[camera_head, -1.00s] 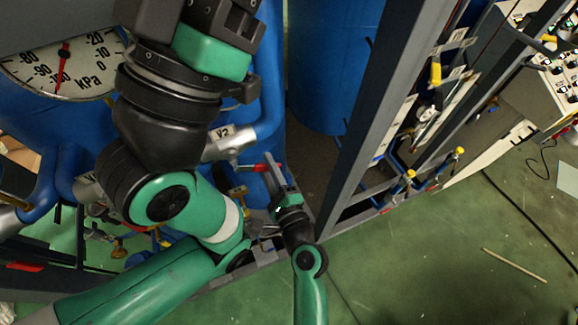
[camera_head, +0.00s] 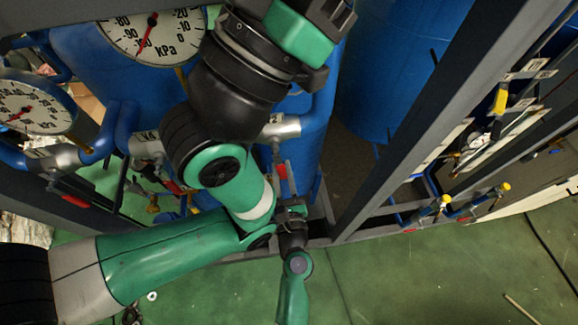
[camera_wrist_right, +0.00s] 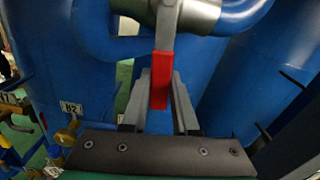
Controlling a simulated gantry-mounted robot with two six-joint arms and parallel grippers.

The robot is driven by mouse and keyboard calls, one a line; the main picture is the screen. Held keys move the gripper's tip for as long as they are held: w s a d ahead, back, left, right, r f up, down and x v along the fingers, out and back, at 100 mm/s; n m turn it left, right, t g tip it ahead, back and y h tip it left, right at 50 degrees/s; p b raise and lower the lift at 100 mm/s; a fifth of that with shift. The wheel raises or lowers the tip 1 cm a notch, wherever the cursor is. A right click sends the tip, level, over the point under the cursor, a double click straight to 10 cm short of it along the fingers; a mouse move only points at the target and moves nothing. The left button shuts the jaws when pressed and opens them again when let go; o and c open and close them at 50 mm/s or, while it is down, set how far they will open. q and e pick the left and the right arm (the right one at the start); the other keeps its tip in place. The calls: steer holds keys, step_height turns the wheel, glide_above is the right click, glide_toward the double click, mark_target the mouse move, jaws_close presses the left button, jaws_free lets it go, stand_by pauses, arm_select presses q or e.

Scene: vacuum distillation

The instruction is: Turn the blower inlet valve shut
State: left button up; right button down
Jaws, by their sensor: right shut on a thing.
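The valve has a silver body (camera_head: 283,126) on a blue pipe and a lever with a red grip (camera_head: 281,171). I cannot read its tag now. In the right wrist view the red grip (camera_wrist_right: 161,80) hangs straight down from the silver body (camera_wrist_right: 198,14), between the two grey fingers. My right gripper (camera_head: 283,182) is shut on this red grip; it also shows in the right wrist view (camera_wrist_right: 161,98). My left arm crosses the middle of the head view and runs off the top edge; its fingers are out of frame.
Pressure gauges (camera_head: 150,28) and other red-handled valves (camera_head: 172,186) are at the left. A grey frame post (camera_head: 425,110) stands to the right, with a blue tank (camera_head: 385,70) behind it. Green floor (camera_head: 400,280) is open at the lower right.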

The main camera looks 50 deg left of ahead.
steer(key=shift+s+a+m, duration=0.3)
steer(key=shift+s+m, duration=0.25)
steer(key=shift+m, duration=0.35)
steer(key=c, duration=0.7)
jaws_free()
steer(key=shift+d, duration=0.1)
steer(key=p+v, duration=0.4)
steer(key=v, duration=0.7)
steer(key=shift+s+d, duration=0.15)
steer(key=shift+d, duration=0.1)
